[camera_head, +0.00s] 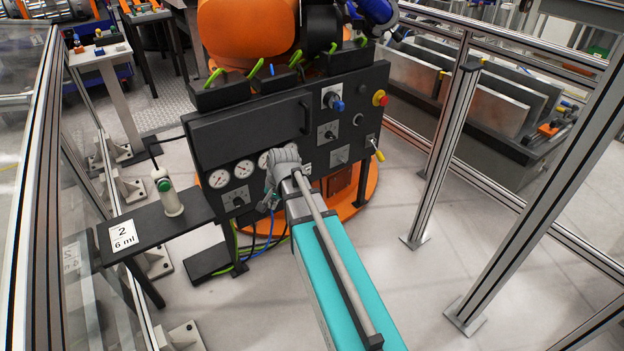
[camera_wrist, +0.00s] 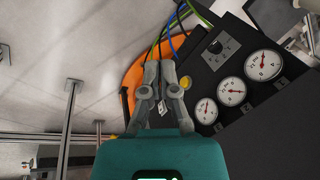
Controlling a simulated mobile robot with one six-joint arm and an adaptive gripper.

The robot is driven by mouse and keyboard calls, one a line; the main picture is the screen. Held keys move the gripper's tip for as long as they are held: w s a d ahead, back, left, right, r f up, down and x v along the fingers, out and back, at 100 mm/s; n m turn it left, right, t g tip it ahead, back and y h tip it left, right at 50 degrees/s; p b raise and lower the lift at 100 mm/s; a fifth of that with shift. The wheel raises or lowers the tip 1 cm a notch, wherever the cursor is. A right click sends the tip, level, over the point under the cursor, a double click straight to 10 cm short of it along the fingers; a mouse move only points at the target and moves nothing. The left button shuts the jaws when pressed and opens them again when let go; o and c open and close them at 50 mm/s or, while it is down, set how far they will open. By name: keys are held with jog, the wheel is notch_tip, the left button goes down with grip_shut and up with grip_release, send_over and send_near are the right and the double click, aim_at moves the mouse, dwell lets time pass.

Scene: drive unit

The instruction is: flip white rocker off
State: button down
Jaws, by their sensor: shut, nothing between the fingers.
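The black control panel (camera_head: 210,140) fills the middle of the head view, with gauges, knobs and switches on its face. My gripper (camera_head: 271,197) is in front of its lower middle, just right of the gauges. In the wrist view my gripper (camera_wrist: 159,66) is shut and empty, its fingertips close together over the panel's lower edge. A small white piece (camera_wrist: 162,106) shows between the finger links; I cannot tell whether it is the white rocker or a label. My gripper and arm hide part of the panel, and no white rocker can be made out for certain.
Three round gauges (camera_wrist: 231,91) and a black rotary switch (camera_wrist: 220,47) are beside my fingers. A yellow part (camera_wrist: 186,82) is very near them. A yellow-tipped lever (camera_head: 379,154) and a red button (camera_head: 380,98) are at the panel's right. A side shelf (camera_head: 150,228) stands left.

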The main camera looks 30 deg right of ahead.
jog(key=w+d+f+m+t+b, duration=0.4)
jog(key=w+d+f+m+b, duration=0.85)
jog(key=w+d+b, duration=0.2)
jog(key=w+d+f+m+t+b, duration=0.2)
jog(key=w+d+f+m+b, duration=0.1)
jog(key=d, duration=0.6)
jog(key=w+d+f+m+t+b, duration=0.2)
jog(key=w+d+f+m+b, duration=0.2)
jog(key=d+m+b, duration=0.4)
jog(key=shift+w+d+f+m+b, duration=0.3)
jog(key=shift+w+d+m, duration=0.3)
jog(key=shift+w+m, duration=0.35)
jog(key=shift+f, duration=0.1)
jog(key=b, duration=0.6)
send_near(309, 171)
jog(key=w+f, duration=0.4)
jog(key=shift+w+a+p, duration=0.4)
jog(key=shift+w+a, duration=0.15)
jog(key=shift+w, duration=0.15)
